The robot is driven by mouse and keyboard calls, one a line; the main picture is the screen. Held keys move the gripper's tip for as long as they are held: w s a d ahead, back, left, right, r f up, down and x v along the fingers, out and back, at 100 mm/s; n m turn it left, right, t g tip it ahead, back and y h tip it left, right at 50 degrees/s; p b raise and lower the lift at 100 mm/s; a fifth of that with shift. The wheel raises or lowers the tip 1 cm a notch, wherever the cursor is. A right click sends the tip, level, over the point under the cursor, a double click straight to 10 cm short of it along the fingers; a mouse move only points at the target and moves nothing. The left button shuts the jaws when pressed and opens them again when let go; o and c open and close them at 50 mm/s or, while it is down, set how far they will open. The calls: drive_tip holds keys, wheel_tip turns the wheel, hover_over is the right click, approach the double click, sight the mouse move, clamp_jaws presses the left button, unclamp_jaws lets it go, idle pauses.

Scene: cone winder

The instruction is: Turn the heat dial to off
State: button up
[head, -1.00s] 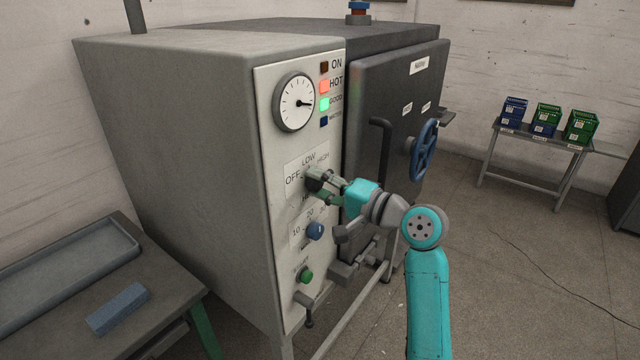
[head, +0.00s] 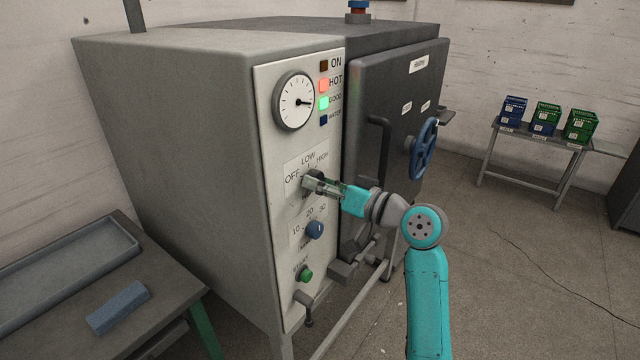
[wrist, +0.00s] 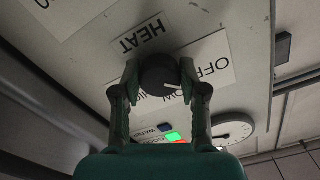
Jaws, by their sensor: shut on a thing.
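The heat dial (wrist: 158,72) is a dark round knob on the pale control panel (head: 271,100), between my fingers in the wrist view. My gripper (wrist: 159,76) is shut on it, one finger on each side. A light mark on the dial's face slants toward the lower right of the wrist view, near the LOW and OFF lettering; its exact setting is hard to tell. The dial's label plate (head: 294,166) reads OFF, LOW and HIGH. In the head view my gripper (head: 312,183) reaches the panel from the right and hides most of the dial.
A blue knob (head: 315,229) and a green button (head: 305,274) sit below on the panel. A gauge (head: 294,101) and lit lamps are above. A bench (head: 165,290) is at lower left.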

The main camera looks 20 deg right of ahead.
drive_tip(key=shift+f+n, duration=0.15)
drive_tip(key=shift+n, duration=1.05)
drive_tip(key=o, duration=1.1)
drive_tip(key=shift+o, duration=0.2)
drive_tip(key=v, duration=1.2)
